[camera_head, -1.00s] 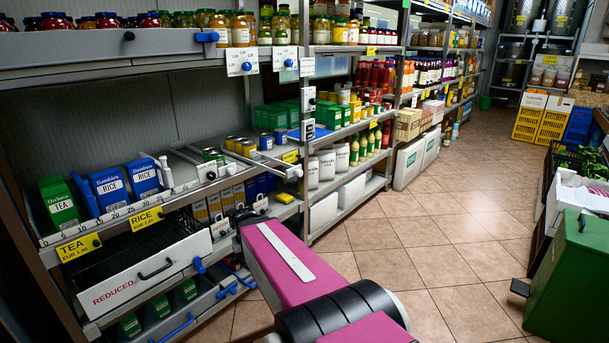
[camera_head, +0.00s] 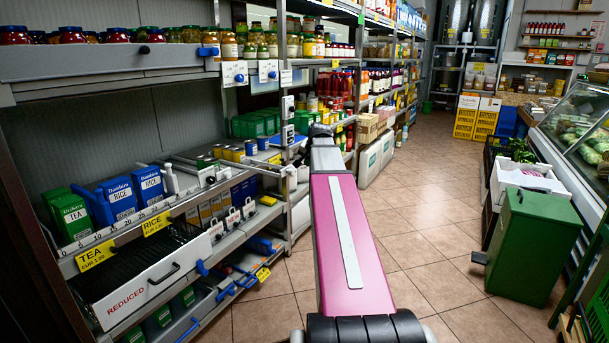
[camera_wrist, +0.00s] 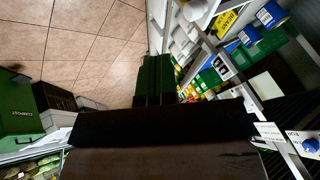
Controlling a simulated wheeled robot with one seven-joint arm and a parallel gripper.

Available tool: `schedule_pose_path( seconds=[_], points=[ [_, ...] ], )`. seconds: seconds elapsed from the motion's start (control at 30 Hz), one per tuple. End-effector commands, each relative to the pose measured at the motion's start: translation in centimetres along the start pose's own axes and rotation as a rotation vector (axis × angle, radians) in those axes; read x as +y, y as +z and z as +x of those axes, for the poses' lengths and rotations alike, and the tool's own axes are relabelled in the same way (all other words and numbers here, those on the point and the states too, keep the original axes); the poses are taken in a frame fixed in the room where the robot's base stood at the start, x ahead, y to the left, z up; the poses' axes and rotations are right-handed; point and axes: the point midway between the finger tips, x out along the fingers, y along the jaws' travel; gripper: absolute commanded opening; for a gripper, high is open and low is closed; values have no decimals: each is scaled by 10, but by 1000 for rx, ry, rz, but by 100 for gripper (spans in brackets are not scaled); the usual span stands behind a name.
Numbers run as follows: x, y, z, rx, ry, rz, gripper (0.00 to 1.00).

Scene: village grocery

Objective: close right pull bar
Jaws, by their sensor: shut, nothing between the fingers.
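A metal pull bar (camera_head: 262,168), on the right side of the middle shelf, sticks out toward the aisle with a pale end block (camera_head: 288,171). I cannot tell for certain that it is the right pull bar. In the wrist view my gripper (camera_wrist: 154,58) shows as dark green fingers side by side, shut and empty over the floor and beside the shelving. In the head view my arm reaches up and away past the shelf's right end, and the fingers are not clear there. The gripper is apart from the bar.
A REDUCED drawer (camera_head: 150,285) stands out at lower left. Blue RICE boxes (camera_head: 118,197) and green TEA boxes (camera_head: 72,215) stand on the middle shelf. A green bin (camera_head: 528,245) stands at right. The tiled aisle (camera_head: 430,200) between is clear.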

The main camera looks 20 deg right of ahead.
Motion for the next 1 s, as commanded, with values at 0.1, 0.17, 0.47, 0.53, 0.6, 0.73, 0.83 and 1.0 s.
schedule_pose_path(
  seconds=[0.1, 0.17, 0.47, 0.53, 0.6, 0.73, 0.83, 1.0],
  points=[
    [-1, -8, -2, 9, -5, 12, 0],
    [-1, -8, 3, 9, -5, 12, 0],
    [-1, -8, 51, 5, -4, 10, 0],
    [-2, -8, 64, 6, -4, 10, 0],
    [-1, -8, 78, 5, -4, 10, 0],
    [-1, -8, 101, 5, -3, 10, 0],
    [-17, -8, 106, 7, -6, 7, 0],
    [-31, -8, 113, 7, -5, 9, 0]
  ],
)
